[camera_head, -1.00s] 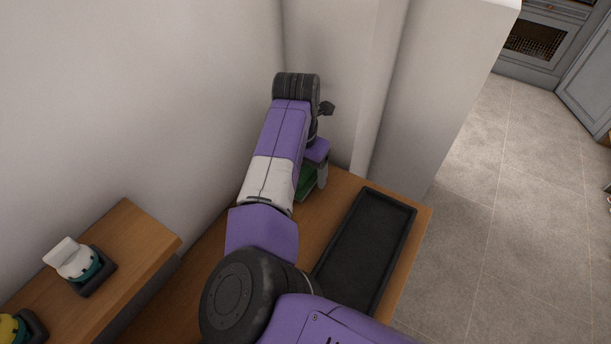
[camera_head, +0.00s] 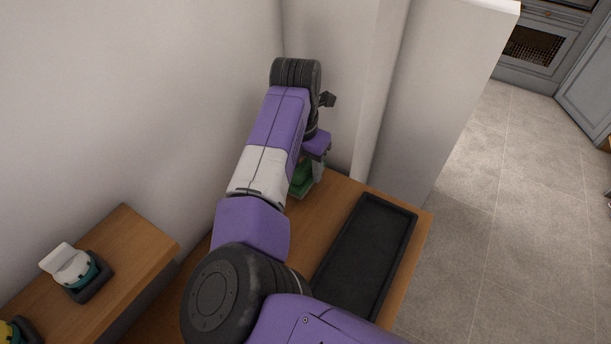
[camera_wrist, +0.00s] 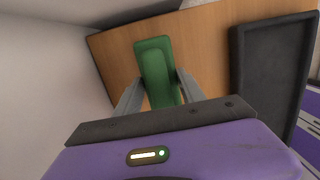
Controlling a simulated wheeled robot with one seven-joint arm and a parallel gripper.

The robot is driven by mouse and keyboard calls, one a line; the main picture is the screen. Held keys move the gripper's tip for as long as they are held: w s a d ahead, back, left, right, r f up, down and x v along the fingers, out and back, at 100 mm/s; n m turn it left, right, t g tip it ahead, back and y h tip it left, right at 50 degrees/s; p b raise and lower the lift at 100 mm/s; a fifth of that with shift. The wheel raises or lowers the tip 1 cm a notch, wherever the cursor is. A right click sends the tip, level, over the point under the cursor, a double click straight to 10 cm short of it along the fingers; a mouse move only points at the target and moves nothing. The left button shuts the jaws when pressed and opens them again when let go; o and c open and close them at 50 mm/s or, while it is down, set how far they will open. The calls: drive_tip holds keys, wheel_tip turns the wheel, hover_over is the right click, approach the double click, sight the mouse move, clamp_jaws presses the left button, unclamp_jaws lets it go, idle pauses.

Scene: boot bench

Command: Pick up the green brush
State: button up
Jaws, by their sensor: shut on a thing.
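The green brush (camera_wrist: 157,70) is a green block with a raised grip along its top. My gripper (camera_wrist: 162,82) is shut on it, with one grey finger on each side of the grip in the wrist view. In the head view the brush (camera_head: 302,180) shows partly below my gripper (camera_head: 318,168), near the far end of the wooden bench (camera_head: 325,205). My arm hides part of it. I cannot tell for sure how far the brush is above the bench.
A black tray (camera_head: 366,255) lies on the bench to the right of the brush. Walls close off the bench's left and far sides. A higher wooden shelf (camera_head: 135,240) at lower left holds a white and teal thing (camera_head: 75,267) on a dark base.

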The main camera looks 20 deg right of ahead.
sight(306, 162)
wheel_tip(306, 162, up, 16)
drive_tip(key=b, duration=0.2)
drive_tip(key=shift+r, duration=0.25)
